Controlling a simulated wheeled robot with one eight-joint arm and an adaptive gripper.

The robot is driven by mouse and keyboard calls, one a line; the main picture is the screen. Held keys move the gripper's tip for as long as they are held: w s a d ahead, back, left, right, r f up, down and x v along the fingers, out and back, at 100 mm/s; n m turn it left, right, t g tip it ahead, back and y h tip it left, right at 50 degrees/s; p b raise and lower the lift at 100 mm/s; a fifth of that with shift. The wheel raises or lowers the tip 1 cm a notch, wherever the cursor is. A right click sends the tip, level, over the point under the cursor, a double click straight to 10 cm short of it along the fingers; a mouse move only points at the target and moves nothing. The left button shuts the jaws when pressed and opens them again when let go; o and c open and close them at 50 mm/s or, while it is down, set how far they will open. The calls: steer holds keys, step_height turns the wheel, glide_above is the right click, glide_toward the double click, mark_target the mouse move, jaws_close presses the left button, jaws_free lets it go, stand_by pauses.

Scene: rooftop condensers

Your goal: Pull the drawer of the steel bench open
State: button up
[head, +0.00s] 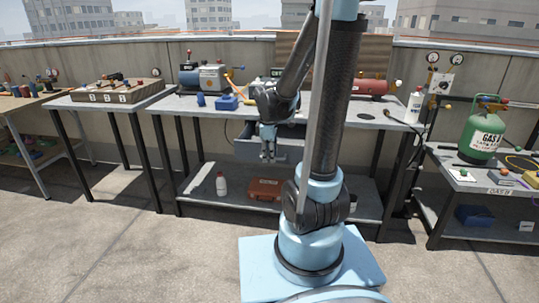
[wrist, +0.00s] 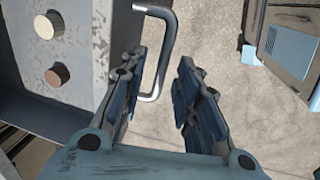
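The steel bench (head: 190,104) stands in the middle of the head view, with a grey drawer (head: 243,148) under its top. In the wrist view the drawer's bent metal handle (wrist: 167,45) stands out from a scuffed grey panel (wrist: 90,60). My gripper (head: 267,157) hangs fingers-down at the drawer front, partly covering it. In the wrist view my gripper (wrist: 163,58) is open, and the handle's bar shows between its two fingers. I cannot tell whether either finger touches it. How far the drawer stands out is unclear.
Compressors (head: 212,77) and a blue box (head: 227,102) stand on the bench top. A white bottle (head: 221,184) and a brown case (head: 265,188) are on the lower shelf. A green gas cylinder (head: 481,133) stands on the right bench. The floor in front is clear.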

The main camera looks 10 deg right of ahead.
step_height(320, 180, up, 12)
steer(key=s, duration=0.2)
steer(key=shift+a+f, duration=0.15)
steer(key=shift+a, duration=0.2)
stand_by(0.5)
steer(key=s+d+f+m, duration=0.3)
steer(key=s+f+m, duration=0.2)
steer(key=s, duration=0.5)
steer(key=s+d+f+m, duration=0.3)
steer(key=s+f+m, duration=0.2)
steer(key=s+m, duration=0.4)
steer(key=shift+s+d+y, duration=0.2)
steer(key=shift+s+y, duration=0.1)
steer(key=shift+s, duration=0.05)
steer(key=shift+w+f, duration=0.25)
steer(key=shift+w, duration=0.2)
